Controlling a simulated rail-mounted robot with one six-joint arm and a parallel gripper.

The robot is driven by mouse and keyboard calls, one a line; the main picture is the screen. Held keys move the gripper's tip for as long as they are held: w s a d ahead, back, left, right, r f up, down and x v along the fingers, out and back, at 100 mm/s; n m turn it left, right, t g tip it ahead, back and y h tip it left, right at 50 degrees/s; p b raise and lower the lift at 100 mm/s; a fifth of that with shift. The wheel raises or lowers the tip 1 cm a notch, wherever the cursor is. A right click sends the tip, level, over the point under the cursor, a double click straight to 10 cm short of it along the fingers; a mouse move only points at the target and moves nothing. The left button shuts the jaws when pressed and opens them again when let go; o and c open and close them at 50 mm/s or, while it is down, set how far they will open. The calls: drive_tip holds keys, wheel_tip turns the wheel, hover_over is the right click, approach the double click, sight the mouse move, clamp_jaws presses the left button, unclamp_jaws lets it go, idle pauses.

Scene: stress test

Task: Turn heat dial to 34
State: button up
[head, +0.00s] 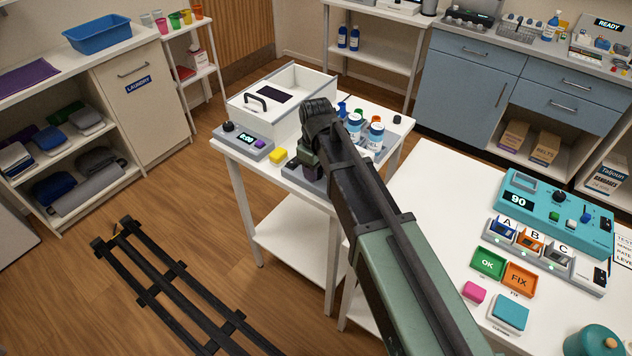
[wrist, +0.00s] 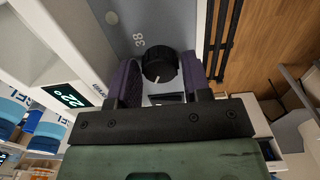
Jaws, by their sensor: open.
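A black round dial (wrist: 158,66) with a white pointer line sits on a grey panel (wrist: 100,30) in the wrist view. The number 38 is printed on the panel near it, at its upper left. The pointer line points toward the bottom of that picture. My gripper (wrist: 161,82) is open, with a purple finger on each side of the dial; I cannot tell whether they touch it. A dark display (wrist: 70,97) nearby reads about 22, partly cut by the angle. In the head view my gripper (head: 299,161) is over a grey device (head: 308,182) on the small white table, and my arm hides the dial.
A white box (head: 282,100) with a black handle, a timer unit (head: 243,139) showing 0:00 and a yellow block (head: 277,155) stand close by. Labelled bottles (head: 376,134) are just right of my arm. A teal device (head: 555,212) stands on the right table.

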drive_tip(key=shift+f, duration=0.1)
drive_tip(key=c, duration=0.7)
drive_tip(key=shift+o, duration=0.2)
drive_tip(key=shift+m, duration=0.5)
drive_tip(key=m, duration=0.4)
drive_tip(key=shift+m, duration=0.3)
drive_tip(key=m, duration=0.6)
